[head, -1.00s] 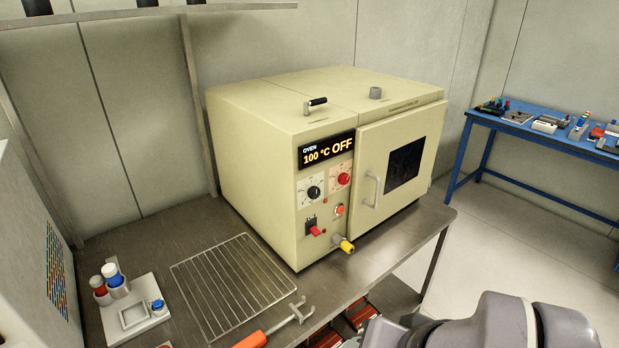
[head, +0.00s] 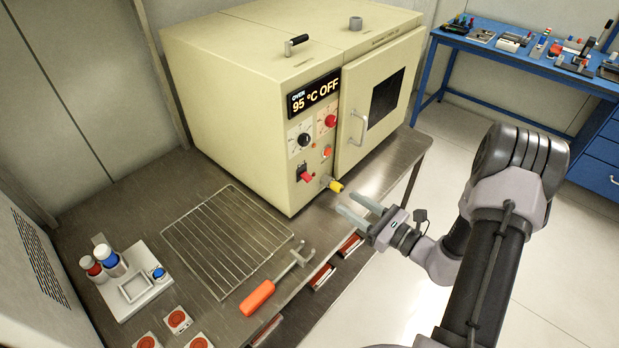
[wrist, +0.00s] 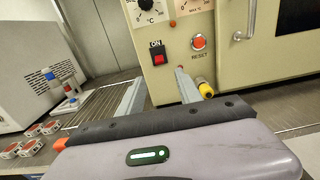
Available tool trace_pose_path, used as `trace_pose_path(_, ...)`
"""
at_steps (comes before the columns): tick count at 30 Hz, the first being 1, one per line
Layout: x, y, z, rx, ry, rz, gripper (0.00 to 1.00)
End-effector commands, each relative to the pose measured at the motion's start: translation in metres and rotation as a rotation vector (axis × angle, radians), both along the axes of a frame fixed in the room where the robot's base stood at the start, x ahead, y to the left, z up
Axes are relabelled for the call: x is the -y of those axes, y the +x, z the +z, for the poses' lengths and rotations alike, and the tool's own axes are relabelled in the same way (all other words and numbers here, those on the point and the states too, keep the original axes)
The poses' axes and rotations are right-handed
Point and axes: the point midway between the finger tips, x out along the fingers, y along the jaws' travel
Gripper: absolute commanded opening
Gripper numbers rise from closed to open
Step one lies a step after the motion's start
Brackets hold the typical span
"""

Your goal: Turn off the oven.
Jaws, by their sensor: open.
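The oven (head: 240,110) is a cream box on the metal bench with its door shut. Its display (head: 314,91) reads 95 °C OFF. A red rocker switch (head: 304,176) sits low on the control panel; in the wrist view the red switch (wrist: 158,58) is under an "ON" label. A red reset button (wrist: 198,43) is to its right. My gripper (head: 356,208) is open and empty, in front of the panel and apart from it, near the bench's front edge. In the wrist view its fingers (wrist: 158,90) point toward the panel, below the switch.
A yellow-tipped fitting (head: 335,186) sticks out low from the oven front. A wire rack (head: 225,240) and an orange-handled tool (head: 258,297) lie on the bench. A white tray with bottles (head: 135,286) is at left. A blue workbench (head: 500,60) stands at the back right.

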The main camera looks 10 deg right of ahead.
Motion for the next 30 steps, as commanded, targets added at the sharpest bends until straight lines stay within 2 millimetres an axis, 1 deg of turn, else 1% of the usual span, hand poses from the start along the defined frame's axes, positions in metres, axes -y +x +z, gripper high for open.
trace_pose_path(1, -0.011, 0.012, -0.002, 0.003, -0.002, 0.008, 0.42)
trace_pose_path(6, -0.042, 0.054, -0.002, 0.002, -0.002, 0.009, 0.42)
trace_pose_path(9, -0.057, 0.075, -0.002, 0.003, -0.002, 0.008, 0.42)
trace_pose_path(13, -0.071, 0.094, -0.001, 0.001, -0.001, 0.007, 0.42)
trace_pose_path(18, -0.079, 0.105, 0.000, 0.000, 0.000, 0.005, 0.42)
trace_pose_path(26, -0.079, 0.106, 0.000, -0.001, -0.001, 0.005, 0.42)
trace_pose_path(30, -0.079, 0.106, 0.000, -0.001, -0.001, 0.005, 0.14)
